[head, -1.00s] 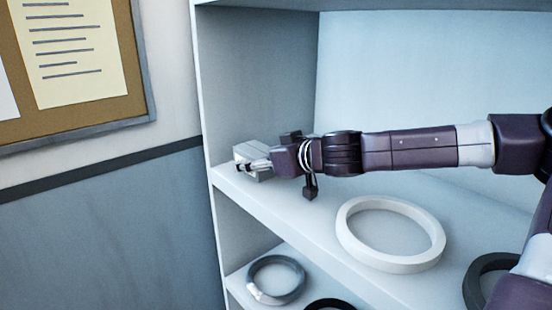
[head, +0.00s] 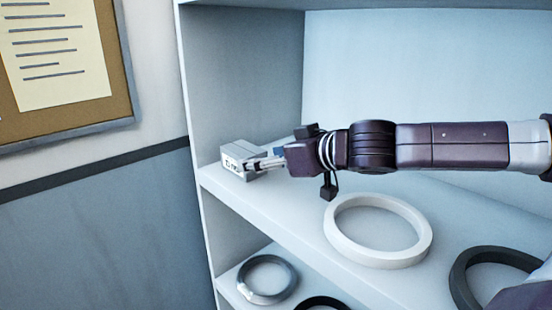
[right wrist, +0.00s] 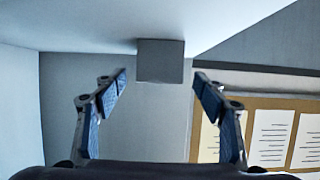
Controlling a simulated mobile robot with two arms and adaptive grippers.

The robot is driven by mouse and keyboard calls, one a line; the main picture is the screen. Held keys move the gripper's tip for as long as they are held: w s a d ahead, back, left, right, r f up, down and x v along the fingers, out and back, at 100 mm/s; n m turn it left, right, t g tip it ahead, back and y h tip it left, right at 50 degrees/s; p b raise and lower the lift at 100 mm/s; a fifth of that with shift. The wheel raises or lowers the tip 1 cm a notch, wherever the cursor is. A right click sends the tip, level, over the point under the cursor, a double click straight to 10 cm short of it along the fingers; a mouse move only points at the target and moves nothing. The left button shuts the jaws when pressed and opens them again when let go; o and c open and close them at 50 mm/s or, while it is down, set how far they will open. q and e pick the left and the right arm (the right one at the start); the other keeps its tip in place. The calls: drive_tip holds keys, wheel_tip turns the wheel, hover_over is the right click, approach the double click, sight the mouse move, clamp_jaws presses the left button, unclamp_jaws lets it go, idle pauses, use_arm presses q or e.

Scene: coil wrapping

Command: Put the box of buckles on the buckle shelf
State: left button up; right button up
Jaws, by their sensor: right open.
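The box of buckles (head: 234,160), a small light grey box with dark marks on its front, sits on the upper shelf board (head: 285,218) near its left end. My right gripper (head: 262,163) reaches in from the right, its fingertips at the box's right side. In the right wrist view the box (right wrist: 160,60) shows as a grey block against the shelf surface, which appears at the top. There the right gripper (right wrist: 160,82) is open, with one finger to each side of the box and visible gaps between. My left gripper is not in view.
A white ring (head: 378,232) lies on the same board to the right of the box, with a dark ring (head: 468,268) further right. A grey ring (head: 266,280) lies on the board below. A notice board (head: 118,60) hangs on the left wall.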

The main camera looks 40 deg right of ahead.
drive_tip(key=shift+v, duration=1.95)
drive_tip(key=shift+w, duration=0.1)
